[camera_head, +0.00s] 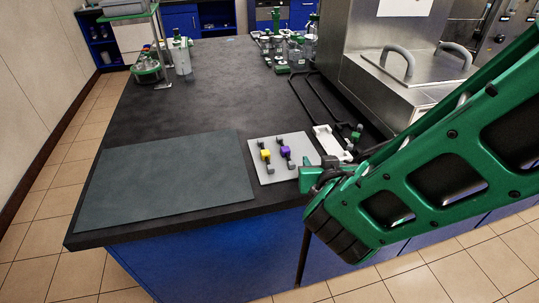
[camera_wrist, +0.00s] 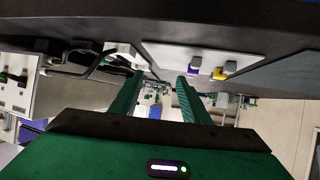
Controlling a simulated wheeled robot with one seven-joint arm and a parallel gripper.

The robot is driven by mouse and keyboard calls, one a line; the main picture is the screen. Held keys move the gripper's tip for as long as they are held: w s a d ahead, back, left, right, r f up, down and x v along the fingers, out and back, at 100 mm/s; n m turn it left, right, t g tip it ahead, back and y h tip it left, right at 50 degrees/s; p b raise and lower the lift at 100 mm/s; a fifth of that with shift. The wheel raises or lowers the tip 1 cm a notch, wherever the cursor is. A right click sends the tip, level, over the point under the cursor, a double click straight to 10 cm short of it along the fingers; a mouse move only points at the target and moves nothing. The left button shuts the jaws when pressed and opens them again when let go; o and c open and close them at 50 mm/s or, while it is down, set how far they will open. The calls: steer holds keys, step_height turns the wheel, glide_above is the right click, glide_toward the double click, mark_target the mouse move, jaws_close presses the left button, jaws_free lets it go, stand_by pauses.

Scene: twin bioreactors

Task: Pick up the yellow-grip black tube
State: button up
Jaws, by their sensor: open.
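The yellow-grip black tube (camera_head: 265,154) lies on a pale grey plate (camera_head: 257,174) on the dark bench. It is on the plate's left side, beside a similar black tube with a purple grip (camera_head: 285,151). In the wrist view the yellow grip (camera_wrist: 218,74) shows near the plate's edge, just right of the purple grip (camera_wrist: 193,71). My gripper (camera_wrist: 160,98) is open, its two green fingers apart with nothing between them. In the head view my green arm comes in from the right, and its end is right of the plate, apart from the yellow-grip tube.
A flat dark grey mat (camera_head: 165,178) lies left of the plate. A white holder (camera_head: 331,142) is right of the plate, close to my arm. A steel machine with handles (camera_head: 400,75) stands behind. Glassware with green caps (camera_head: 285,45) stands at the back. The middle bench is clear.

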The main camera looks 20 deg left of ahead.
mark_target(267, 156)
steer(key=s+a+y, duration=0.1)
steer(key=s+a, duration=0.1)
steer(key=a, duration=0.1)
steer(key=s+a+n+y, duration=0.1)
steer(key=s+a, duration=0.1)
steer(key=a, duration=0.1)
steer(key=s+a+n+y, duration=0.1)
steer(key=a, duration=0.2)
steer(key=shift+s+a+f+g+y, duration=0.25)
steer(key=shift+s+f+g+y, duration=0.05)
steer(key=shift+s+f, duration=0.1)
steer(key=x, duration=0.4)
steer(key=shift+w+a, duration=0.15)
steer(key=shift+n, duration=0.3)
steer(key=shift+x, duration=3)
steer(key=shift+w+r, duration=0.15)
steer(key=shift+r, duration=0.05)
jaws_close()
